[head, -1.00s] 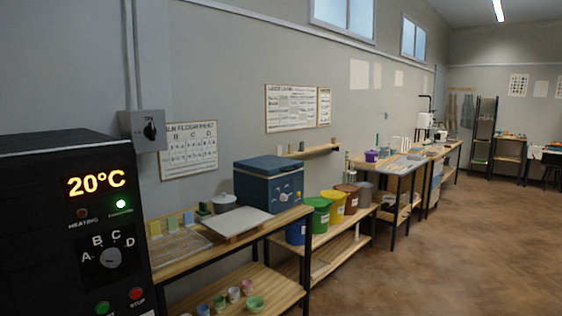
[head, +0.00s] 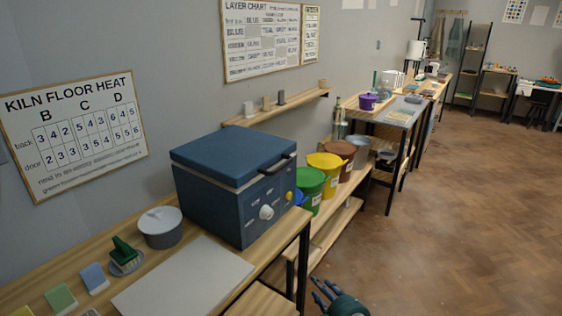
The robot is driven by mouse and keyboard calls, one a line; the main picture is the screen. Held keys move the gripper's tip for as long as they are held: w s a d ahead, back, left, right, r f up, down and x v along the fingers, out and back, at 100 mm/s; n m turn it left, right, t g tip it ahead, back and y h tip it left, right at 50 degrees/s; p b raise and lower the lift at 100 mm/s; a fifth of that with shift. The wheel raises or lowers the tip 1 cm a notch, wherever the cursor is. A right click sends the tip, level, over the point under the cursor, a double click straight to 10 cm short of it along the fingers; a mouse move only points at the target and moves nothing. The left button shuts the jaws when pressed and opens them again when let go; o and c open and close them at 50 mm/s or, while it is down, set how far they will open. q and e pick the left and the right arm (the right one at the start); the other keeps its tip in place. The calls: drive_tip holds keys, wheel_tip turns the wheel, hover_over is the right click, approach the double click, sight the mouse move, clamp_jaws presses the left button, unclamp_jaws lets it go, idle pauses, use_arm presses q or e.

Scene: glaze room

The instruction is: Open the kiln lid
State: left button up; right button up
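The kiln looks to be the blue box (head: 222,206) on the wooden bench, with dials on its front. Its flat blue lid (head: 232,152) is closed. A dark bar handle (head: 277,164) sits on the lid's front edge. My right gripper (head: 322,290) shows at the bottom edge, low in front of the bench, well below the kiln and apart from it. Its fingers look spread and empty. My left gripper is out of view.
A grey lidded pot (head: 160,226) and a pale board (head: 185,278) stand on the bench by the blue box. Colored buckets, one green (head: 310,187) and one yellow (head: 326,171), stand to its right. A wall shelf (head: 283,106) hangs behind. The floor (head: 450,230) at right is clear.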

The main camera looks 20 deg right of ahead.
drive_tip(key=w+a+r+n+t+y, duration=0.1)
drive_tip(key=w+r+n+t, duration=0.15)
drive_tip(key=r, duration=0.75)
drive_tip(key=w+a+r+n+t+y, duration=0.15)
drive_tip(key=w+r, duration=0.25)
drive_tip(key=r, duration=0.6)
drive_tip(key=n+t+y+p, duration=0.2)
drive_tip(key=n, duration=0.2)
approach(283, 167)
drive_tip(key=p+x, duration=0.2)
drive_tip(key=x, duration=0.7)
drive_tip(key=shift+w+a+r, duration=0.15)
drive_tip(key=shift+w+r, duration=0.05)
drive_tip(key=shift+w+a, duration=0.15)
drive_tip(key=shift+w, duration=0.35)
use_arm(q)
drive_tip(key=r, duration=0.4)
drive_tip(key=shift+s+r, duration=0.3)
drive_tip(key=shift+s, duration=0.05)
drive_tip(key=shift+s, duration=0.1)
use_arm(e)
clamp_jaws()
